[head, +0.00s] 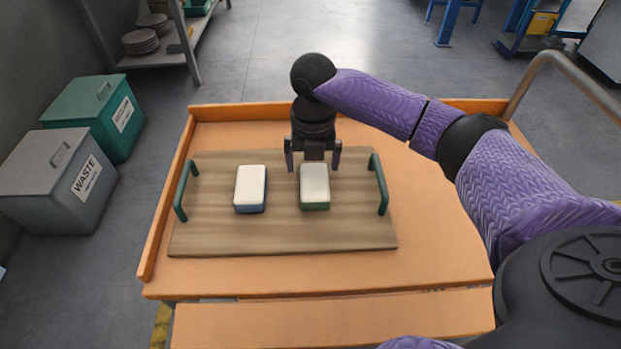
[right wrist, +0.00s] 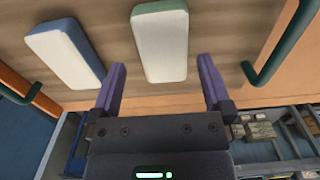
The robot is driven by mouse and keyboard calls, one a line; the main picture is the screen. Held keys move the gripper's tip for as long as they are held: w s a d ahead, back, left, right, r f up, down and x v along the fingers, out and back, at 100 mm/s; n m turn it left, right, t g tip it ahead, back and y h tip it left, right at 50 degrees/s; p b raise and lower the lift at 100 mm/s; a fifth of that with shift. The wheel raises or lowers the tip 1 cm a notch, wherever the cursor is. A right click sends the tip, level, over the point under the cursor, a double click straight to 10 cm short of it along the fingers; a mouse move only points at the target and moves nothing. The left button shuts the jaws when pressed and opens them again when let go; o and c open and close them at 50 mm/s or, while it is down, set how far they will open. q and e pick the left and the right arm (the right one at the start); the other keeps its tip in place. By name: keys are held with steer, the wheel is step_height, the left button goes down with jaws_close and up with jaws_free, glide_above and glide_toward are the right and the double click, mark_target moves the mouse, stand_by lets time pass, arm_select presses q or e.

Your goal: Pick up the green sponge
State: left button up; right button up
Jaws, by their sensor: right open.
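The green sponge (head: 315,187) lies on the wooden tray, its top white and its lower edge green. It also shows in the right wrist view (right wrist: 160,45). A blue sponge (head: 250,187) with a white top lies to its left; it is also in the right wrist view (right wrist: 65,55). My right gripper (head: 313,168) is open at the far end of the green sponge. My left gripper is not in view.
The wooden tray (head: 225,240) has green handles at left (head: 184,190) and right (head: 379,184). It sits on an orange cart (head: 440,265) with raised edges. A grey waste bin (head: 60,180) and a green bin (head: 95,110) stand left of it.

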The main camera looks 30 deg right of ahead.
mark_target(315, 178)
steer(key=f+b, duration=0.1)
steer(key=f, duration=0.2)
steer(key=f+b, duration=0.1)
steer(key=f, duration=0.1)
steer(key=shift+s+b, duration=0.3)
steer(key=shift+r, duration=0.1)
steer(key=shift+c, duration=0.9)
steer(key=c, duration=0.7)
steer(key=shift+c, duration=1)
